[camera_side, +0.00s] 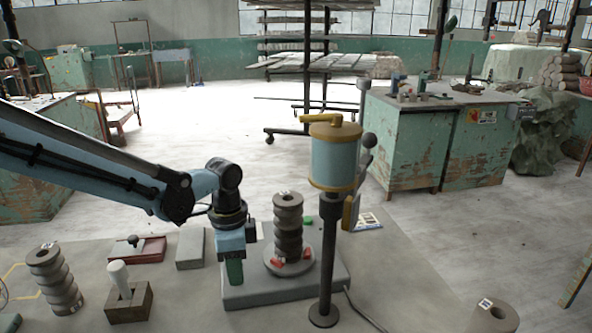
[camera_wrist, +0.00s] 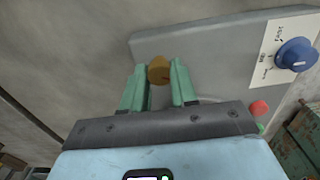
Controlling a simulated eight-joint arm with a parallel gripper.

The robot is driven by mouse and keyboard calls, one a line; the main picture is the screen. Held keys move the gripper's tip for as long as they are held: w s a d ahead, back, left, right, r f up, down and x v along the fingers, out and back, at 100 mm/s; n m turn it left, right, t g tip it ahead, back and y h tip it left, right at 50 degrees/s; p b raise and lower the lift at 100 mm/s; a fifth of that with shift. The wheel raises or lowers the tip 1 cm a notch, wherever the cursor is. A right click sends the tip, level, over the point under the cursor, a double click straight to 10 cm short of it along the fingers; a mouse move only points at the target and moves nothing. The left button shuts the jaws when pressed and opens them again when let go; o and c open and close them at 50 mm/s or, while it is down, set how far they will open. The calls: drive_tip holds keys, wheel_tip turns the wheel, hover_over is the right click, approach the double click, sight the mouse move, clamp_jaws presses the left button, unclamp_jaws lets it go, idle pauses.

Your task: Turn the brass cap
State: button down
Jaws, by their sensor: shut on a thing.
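The brass cap (camera_wrist: 158,70) is a small round brown-gold piece in the wrist view, at the edge of a grey housing. My gripper (camera_wrist: 160,84) has its two green fingers on either side of it and is shut on it. In the side view my gripper (camera_side: 235,272) points down at the left end of the grey machine base (camera_side: 270,294). The cap does not show there; the fingers hide it.
A blue knob (camera_wrist: 296,54) on a white label and a red button (camera_wrist: 259,108) are on the housing. A wooden block (camera_side: 128,303) lies to the left.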

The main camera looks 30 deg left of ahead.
drive_tip(key=shift+m, duration=0.4)
drive_tip(key=c, duration=0.9)
unclamp_jaws()
drive_tip(key=shift+o, duration=0.2)
wheel_tip(320, 180, up, 12)
